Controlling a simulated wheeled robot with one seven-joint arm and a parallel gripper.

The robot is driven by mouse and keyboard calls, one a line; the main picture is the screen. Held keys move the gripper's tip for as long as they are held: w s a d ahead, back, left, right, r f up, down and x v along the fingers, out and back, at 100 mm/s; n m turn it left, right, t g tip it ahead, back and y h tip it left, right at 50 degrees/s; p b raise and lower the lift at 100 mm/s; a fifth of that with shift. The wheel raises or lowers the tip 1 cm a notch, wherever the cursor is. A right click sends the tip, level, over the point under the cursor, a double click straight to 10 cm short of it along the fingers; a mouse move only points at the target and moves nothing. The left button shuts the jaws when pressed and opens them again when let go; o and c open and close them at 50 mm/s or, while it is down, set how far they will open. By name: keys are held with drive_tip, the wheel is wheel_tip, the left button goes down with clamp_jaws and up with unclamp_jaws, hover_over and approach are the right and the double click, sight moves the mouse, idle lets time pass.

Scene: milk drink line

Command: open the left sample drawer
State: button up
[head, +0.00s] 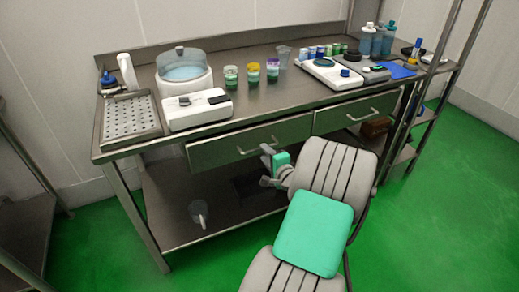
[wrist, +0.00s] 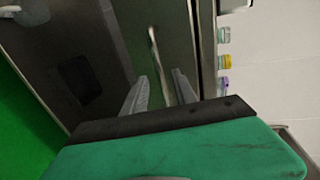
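The left sample drawer (head: 222,153) is a wide metal front under the bench top, and it looks shut. Its bar handle (head: 246,151) runs along the front; the handle also shows in the wrist view (wrist: 155,50). My gripper (head: 266,165) is in front of the drawer, near the right part of the handle. In the wrist view my gripper (wrist: 160,75) has its two grey fingers apart, with the handle bar lying between them in the picture. I see no clear contact. The exact depth between fingertips and handle cannot be told.
The right drawer (head: 355,112) with its own handle is beside the left one. A lower shelf (head: 165,205) holds a clear beaker (head: 199,213). On the bench are a lidded white device (head: 184,85), sample cups (head: 231,77) and a scale (head: 330,75). Green floor lies in front.

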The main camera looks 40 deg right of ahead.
drive_tip(key=x, duration=0.5)
drive_tip(key=shift+w+f, duration=0.1)
clamp_jaws()
idle(1.2)
